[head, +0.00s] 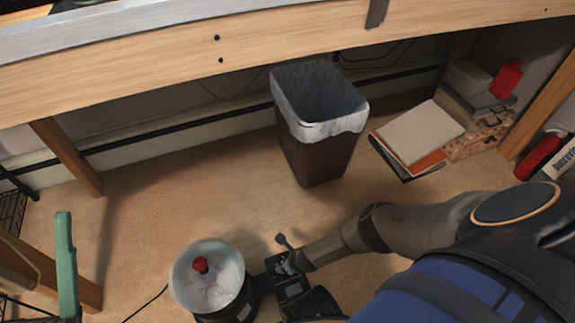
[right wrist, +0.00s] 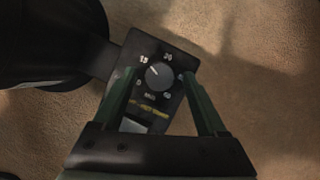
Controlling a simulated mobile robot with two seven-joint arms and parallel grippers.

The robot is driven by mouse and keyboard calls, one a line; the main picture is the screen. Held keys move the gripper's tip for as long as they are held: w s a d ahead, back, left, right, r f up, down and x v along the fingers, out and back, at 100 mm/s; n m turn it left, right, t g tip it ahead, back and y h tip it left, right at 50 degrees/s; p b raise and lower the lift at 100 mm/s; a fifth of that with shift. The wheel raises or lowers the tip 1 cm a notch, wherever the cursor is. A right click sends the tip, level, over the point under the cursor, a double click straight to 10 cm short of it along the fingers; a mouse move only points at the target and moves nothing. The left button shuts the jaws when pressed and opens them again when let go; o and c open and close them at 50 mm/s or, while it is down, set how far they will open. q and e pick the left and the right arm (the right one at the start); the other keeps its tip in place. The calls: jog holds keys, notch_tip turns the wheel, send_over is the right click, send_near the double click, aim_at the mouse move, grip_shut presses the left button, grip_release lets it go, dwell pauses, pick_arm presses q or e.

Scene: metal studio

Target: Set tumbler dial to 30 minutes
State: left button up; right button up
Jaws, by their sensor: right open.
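The tumbler (head: 238,300) stands on the floor at the bottom of the head view, with a clear bowl-like top and a red knob. Its dark timer box (right wrist: 125,60) shows in the right wrist view. The round grey dial (right wrist: 161,77) on it has a white mark pointing up-left, near the 15. My right gripper (right wrist: 158,75) is open, its green fingers either side of the dial; contact cannot be told. In the head view it is small and partly hidden by my arm (head: 285,264).
A bin with a white liner (head: 318,125) stands behind the tumbler, under a wooden bench (head: 150,75). Books and boxes (head: 425,135) are at the right. A red extinguisher (head: 540,155) is at the right edge. The floor left of the bin is clear.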

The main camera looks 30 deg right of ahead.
dwell(0.3)
jog(key=shift+f, duration=0.1)
grip_shut()
dwell(0.4)
